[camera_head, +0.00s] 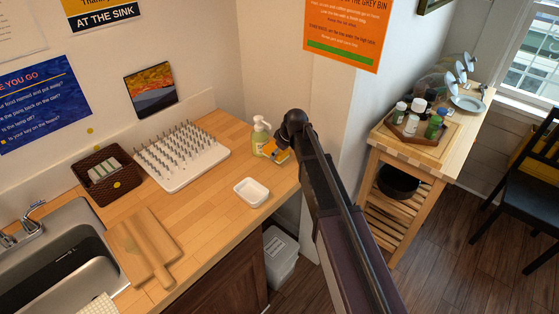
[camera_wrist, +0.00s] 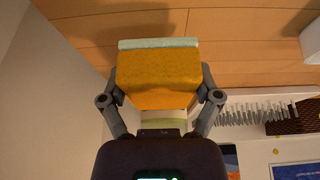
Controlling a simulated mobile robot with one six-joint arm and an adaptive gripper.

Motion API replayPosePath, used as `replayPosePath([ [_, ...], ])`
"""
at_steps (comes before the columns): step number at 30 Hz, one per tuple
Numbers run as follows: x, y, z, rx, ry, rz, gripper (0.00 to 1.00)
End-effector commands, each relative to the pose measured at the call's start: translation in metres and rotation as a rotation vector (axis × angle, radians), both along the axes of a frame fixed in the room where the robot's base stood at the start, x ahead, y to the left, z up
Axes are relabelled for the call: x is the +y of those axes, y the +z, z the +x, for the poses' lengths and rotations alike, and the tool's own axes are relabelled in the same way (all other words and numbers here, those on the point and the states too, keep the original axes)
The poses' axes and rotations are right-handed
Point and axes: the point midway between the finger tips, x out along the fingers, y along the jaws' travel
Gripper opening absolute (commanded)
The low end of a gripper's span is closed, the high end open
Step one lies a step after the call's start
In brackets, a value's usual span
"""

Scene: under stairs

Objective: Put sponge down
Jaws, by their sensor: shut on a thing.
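The sponge (camera_wrist: 158,82) is yellow-orange with a pale green layer along one side. It fills the middle of the wrist view, and my gripper (camera_wrist: 160,92) is shut on it with one finger at each end. In the head view the sponge (camera_head: 275,152) is a small yellow block under the dark end of my arm, over the back right part of the wooden counter (camera_head: 205,203). It is close to the counter; I cannot tell whether it touches.
A soap bottle (camera_head: 260,136) stands just left of the sponge. A white spiked drying rack (camera_head: 192,176), a brown basket (camera_head: 105,184), a wooden board (camera_head: 143,240) and the sink (camera_head: 65,262) lie further left. Bare counter surrounds the dish. A wall corner rises behind.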

Motion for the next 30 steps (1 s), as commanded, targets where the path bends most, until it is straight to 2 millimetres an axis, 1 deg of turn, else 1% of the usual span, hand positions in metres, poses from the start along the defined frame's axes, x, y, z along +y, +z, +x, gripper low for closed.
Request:
replayPosePath([
  [1, 0.000, -0.010, 0.000, 0.000, 0.000, 0.000, 0.43],
  [3, 0.000, -0.016, -0.001, 0.000, 0.000, 0.000, 0.43],
  [9, -0.001, -0.027, 0.000, 0.000, -0.001, 0.000, 0.43],
  [21, -0.001, -0.027, 0.000, 0.000, -0.001, 0.000, 0.43],
  [26, -0.001, -0.031, 0.000, 0.000, -0.001, 0.000, 0.43],
  [27, -0.001, -0.031, 0.000, 0.000, -0.001, 0.000, 0.84],
  [29, -0.001, -0.030, 0.000, 0.000, -0.002, 0.000, 1.00],
  [30, -0.002, -0.030, 0.000, 0.000, -0.002, 0.000, 1.00],
])
